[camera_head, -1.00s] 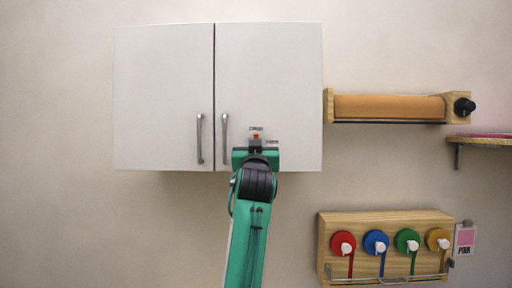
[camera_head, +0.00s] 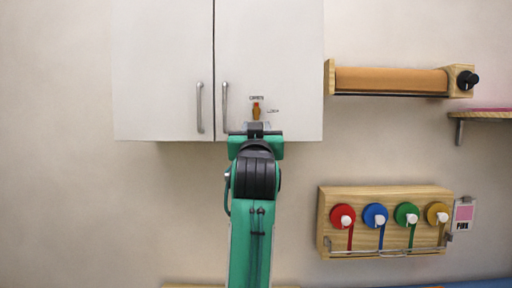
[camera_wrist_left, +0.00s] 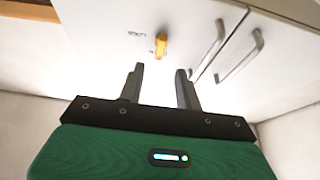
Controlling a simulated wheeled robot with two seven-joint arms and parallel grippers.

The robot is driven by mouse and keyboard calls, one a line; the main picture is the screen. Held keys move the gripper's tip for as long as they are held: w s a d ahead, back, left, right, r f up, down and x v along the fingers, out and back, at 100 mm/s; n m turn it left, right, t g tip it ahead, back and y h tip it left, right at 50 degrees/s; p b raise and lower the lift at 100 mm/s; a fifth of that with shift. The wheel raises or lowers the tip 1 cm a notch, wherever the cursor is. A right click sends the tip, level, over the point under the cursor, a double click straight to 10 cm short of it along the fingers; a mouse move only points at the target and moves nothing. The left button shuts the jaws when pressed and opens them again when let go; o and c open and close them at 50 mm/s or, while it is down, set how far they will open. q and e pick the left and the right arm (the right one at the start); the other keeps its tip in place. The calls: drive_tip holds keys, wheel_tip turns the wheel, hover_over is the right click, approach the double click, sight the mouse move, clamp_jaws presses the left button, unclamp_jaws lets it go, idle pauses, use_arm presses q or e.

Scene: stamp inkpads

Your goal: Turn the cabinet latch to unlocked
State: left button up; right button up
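The cabinet latch (camera_head: 256,110) is a small orange knob low on the right door of the white cabinet (camera_head: 160,70). It looks upright in the head view, under a small label (camera_head: 256,98); a second label (camera_head: 272,111) is to its right. The lettering is too small to read surely. The latch also shows in the left wrist view (camera_wrist_left: 161,45), beyond the fingertips. My left gripper (camera_head: 256,127) is just below the latch in the head view. Its fingers are apart and empty in the wrist view (camera_wrist_left: 160,72), with a visible gap to the latch. My right gripper is not in view.
Two grey door handles (camera_head: 199,108) flank the door seam, left of the latch. A wooden roller holder (camera_head: 390,80) is on the wall at right. Below it is a wooden rack (camera_head: 385,198) with several coloured discs. A shelf (camera_head: 480,114) is at far right.

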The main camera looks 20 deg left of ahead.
use_arm(q)
drive_tip(key=b+v, duration=0.1)
drive_tip(key=v, duration=0.3)
drive_tip(key=shift+s, duration=0.2)
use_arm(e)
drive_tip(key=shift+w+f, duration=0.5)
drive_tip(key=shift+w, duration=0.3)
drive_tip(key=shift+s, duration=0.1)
